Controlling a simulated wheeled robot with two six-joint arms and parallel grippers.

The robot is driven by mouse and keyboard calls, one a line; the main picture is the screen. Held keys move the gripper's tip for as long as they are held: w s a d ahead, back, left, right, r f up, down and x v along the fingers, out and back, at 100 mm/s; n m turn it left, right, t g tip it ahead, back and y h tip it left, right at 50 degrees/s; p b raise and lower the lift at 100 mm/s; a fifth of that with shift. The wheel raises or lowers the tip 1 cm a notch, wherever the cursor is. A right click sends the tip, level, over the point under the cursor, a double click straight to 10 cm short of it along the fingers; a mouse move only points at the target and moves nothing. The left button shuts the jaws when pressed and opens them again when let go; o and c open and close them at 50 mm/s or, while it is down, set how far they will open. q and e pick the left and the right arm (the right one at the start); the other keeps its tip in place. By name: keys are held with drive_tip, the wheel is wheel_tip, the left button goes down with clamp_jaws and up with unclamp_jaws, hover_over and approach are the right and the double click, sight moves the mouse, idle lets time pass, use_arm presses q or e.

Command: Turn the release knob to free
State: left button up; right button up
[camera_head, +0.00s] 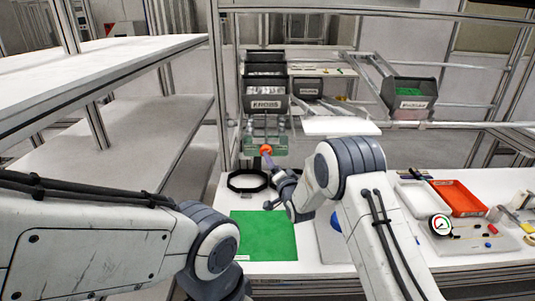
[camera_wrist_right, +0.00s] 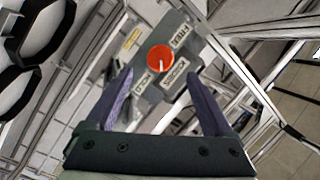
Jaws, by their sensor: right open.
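The orange-red release knob (camera_wrist_right: 159,58) sits on a grey plate (camera_wrist_right: 190,58) in the right wrist view. Its thin white mark points down in that picture, between the HOLD label (camera_wrist_right: 143,83) and a less legible label; the FREE label (camera_wrist_right: 181,37) is at upper right. In the head view the knob (camera_head: 266,149) shows small at the back of the table. My right gripper (camera_wrist_right: 163,100) is open, its two fingers spread on either side of the knob's line; contact cannot be seen. It also shows in the head view (camera_head: 272,168), partly hidden by my wrist. My left gripper is out of view.
A black ring-shaped frame (camera_head: 247,181) lies left of my right gripper, near a green mat (camera_head: 264,236). A red tray (camera_head: 457,198), a round gauge (camera_head: 440,225) and small parts are on the right. Grey bins (camera_head: 265,104) stand on the rack behind.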

sight(266, 148)
drive_tip(key=p+x, duration=0.1)
drive_tip(key=x, duration=0.5)
drive_tip(key=shift+w, duration=0.3)
drive_tip(key=shift+a, duration=0.15)
drive_tip(key=c, duration=1.3)
drive_tip(key=shift+c, duration=0.2)
